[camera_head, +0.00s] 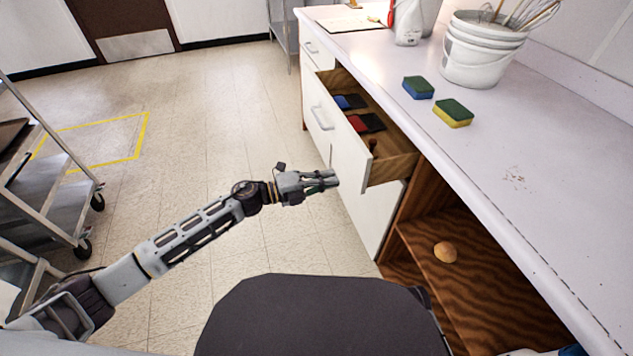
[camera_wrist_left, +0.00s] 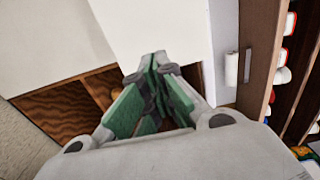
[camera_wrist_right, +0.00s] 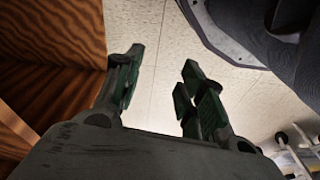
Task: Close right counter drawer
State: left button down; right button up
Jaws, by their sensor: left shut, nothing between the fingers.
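The counter drawer (camera_head: 343,131) stands pulled out from the white counter in the head view. Its white front has a bar handle (camera_head: 320,117), and its wooden inside is open to view. Blue, red and dark items lie in it. My left gripper (camera_head: 336,180) is shut and empty, at the near end of the drawer front; I cannot tell whether it touches. In the left wrist view its fingers (camera_wrist_left: 154,62) are together in front of a white panel. My right gripper (camera_wrist_right: 162,78) is open and empty beside a wood-grained panel; it is out of the head view.
An open wooden shelf under the counter holds a round tan object (camera_head: 445,252). Two sponges (camera_head: 418,87) and white buckets (camera_head: 482,52) stand on the counter (camera_head: 560,160). A metal cart (camera_head: 55,190) is at the left. The floor between is clear.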

aim_at(359, 172)
pick_arm(q)
jog(key=x, duration=0.4)
jog(key=shift+w+d+b, duration=0.25)
jog(key=shift+d+b, duration=0.05)
jog(key=shift+d, duration=0.35)
jog(key=shift+w+d, duration=0.15)
jog(key=shift+d, duration=0.3)
pick_arm(e)
jog(key=shift+w+a+r, duration=0.1)
jog(key=shift+w+r, duration=0.15)
jog(key=shift+r, duration=0.3)
pick_arm(q)
jog(key=shift+d, duration=0.1)
